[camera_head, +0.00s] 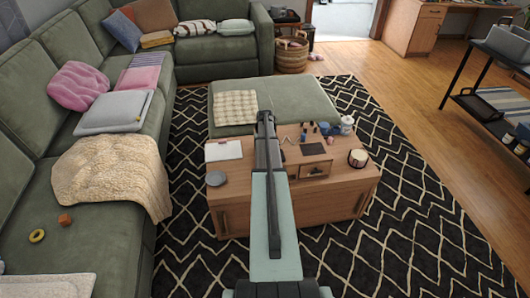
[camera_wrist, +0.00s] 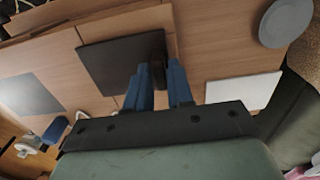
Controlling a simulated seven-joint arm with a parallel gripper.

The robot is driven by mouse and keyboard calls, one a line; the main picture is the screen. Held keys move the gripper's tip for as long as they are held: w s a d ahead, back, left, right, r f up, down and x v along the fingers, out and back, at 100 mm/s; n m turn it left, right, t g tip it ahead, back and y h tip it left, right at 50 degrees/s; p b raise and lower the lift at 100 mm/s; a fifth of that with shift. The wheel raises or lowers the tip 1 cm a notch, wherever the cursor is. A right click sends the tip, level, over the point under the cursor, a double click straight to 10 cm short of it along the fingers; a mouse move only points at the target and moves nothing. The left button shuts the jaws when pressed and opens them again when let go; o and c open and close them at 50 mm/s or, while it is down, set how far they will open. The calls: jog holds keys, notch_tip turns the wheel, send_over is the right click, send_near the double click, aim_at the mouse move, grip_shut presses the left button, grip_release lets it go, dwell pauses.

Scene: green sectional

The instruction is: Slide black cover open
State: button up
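The black cover (camera_wrist: 112,66) is a flat, dark square panel on the wooden tabletop in the wrist view. In the head view it shows as a dark panel (camera_head: 313,149) on the coffee table, right of my arm. My gripper (camera_wrist: 162,72) reaches to the cover's right edge in the wrist view, its two blue fingers apart. A small dark piece (camera_wrist: 158,68) shows between the fingertips at that edge. I cannot tell whether the fingers touch it. In the head view my arm hides the fingers.
The wooden coffee table (camera_head: 345,188) carries a white tablet-like sheet (camera_head: 224,150), a grey disc (camera_head: 216,178), a jar (camera_head: 357,158) and several small bottles and cups. A green ottoman (camera_head: 290,95) stands behind it. A green sofa (camera_head: 40,110) is on the left.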

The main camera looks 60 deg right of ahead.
aim_at(283, 155)
grip_shut()
jog(key=s+d, duration=0.6)
jog(key=shift+s+d, duration=0.2)
jog(key=shift+d, duration=0.05)
dwell(0.3)
jog(key=shift+o, duration=2)
grip_release()
